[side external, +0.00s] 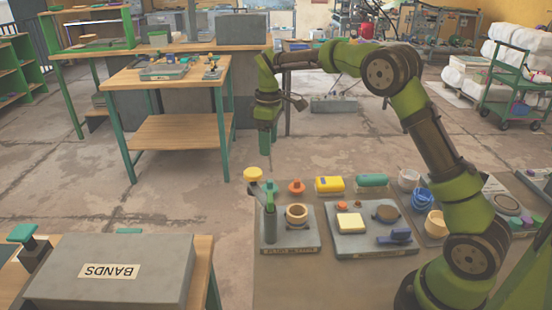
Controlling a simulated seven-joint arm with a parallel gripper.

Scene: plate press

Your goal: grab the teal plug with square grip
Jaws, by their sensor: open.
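A small teal piece (270,186), which looks like the teal plug, stands at the back left of the grey-brown table, between a yellow round plug (252,174) and an orange plug (296,187). It is small in view and partly hidden by the lever press in front, so its grip shape cannot be made out. My gripper (268,155) points down above this row, open and apart from the pieces. Its fingers are seen nearly edge-on, and nothing shows between them.
A lever press (269,220) stands on a grey plate just in front, beside a tan ring (297,214). A yellow block (329,184) and a teal cylinder (372,180) lie to the right. A second plate (370,245) carries several parts. A blue bucket (421,198) stands farther right.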

